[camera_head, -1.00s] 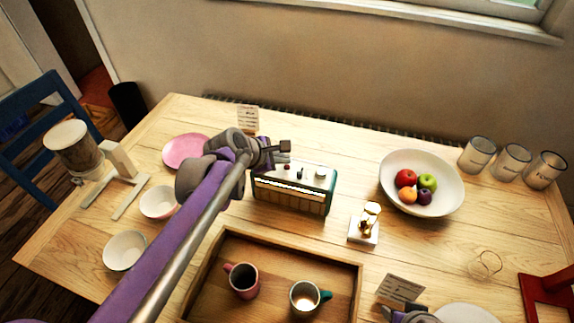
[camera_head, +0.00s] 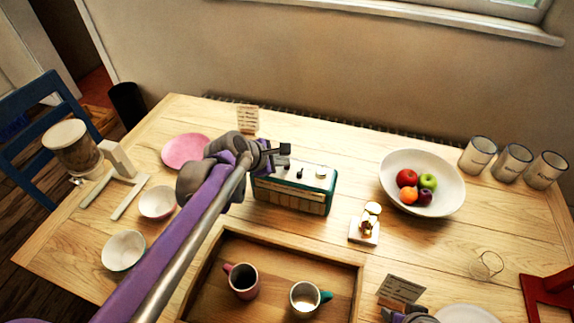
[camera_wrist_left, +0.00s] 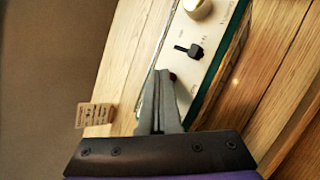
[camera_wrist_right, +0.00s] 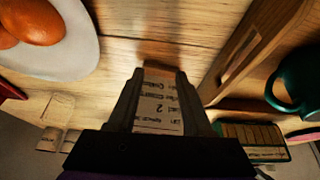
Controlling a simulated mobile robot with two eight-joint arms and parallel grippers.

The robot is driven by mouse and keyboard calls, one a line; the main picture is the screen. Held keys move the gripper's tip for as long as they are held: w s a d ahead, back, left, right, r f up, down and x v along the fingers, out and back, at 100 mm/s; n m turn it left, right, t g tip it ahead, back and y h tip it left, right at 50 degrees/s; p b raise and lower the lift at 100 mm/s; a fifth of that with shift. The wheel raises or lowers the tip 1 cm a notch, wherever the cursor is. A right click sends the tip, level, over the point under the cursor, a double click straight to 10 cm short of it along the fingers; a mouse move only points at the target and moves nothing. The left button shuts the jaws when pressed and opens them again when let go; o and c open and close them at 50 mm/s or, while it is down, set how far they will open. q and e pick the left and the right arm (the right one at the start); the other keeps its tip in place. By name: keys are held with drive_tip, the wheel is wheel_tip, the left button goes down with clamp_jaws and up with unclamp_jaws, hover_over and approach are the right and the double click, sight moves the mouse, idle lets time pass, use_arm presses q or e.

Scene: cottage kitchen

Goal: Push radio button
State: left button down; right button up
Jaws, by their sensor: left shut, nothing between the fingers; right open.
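The radio (camera_head: 296,189) is a teal box with a cream slatted front, standing on the table behind the wooden tray. Its top panel carries a dark switch (camera_wrist_left: 188,50) and a pale round knob (camera_wrist_left: 197,7), seen in the left wrist view. My left gripper (camera_head: 284,155) is shut and empty, over the left end of the radio's top. In the left wrist view its fingers (camera_wrist_left: 163,75) are together beside the panel, hiding part of a dark control; I cannot tell whether they touch it. My right gripper (camera_wrist_right: 157,75) is open, with a printed card (camera_wrist_right: 160,105) showing between its fingers.
A wooden tray (camera_head: 226,250) with two mugs lies in front of the radio. A gold-topped white object (camera_head: 364,231) stands right of the radio, near a fruit bowl (camera_head: 446,200). A pink plate (camera_head: 184,151) and bowls are at left.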

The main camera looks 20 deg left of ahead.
use_arm(q)
drive_tip(key=shift+r, duration=0.1)
use_arm(e)
drive_tip(key=shift+r, duration=0.1)
use_arm(q)
drive_tip(key=shift+r+p, duration=0.4)
drive_tip(key=shift+p, duration=0.05)
use_arm(e)
drive_tip(key=shift+w+r, duration=0.1)
drive_tip(key=shift+r, duration=0.25)
use_arm(q)
wheel_tip(320, 180, up, 6)
drive_tip(key=p, duration=0.4)
use_arm(e)
drive_tip(key=r, duration=0.4)
drive_tip(key=shift+w+r, duration=0.3)
drive_tip(key=shift+r, duration=0.1)
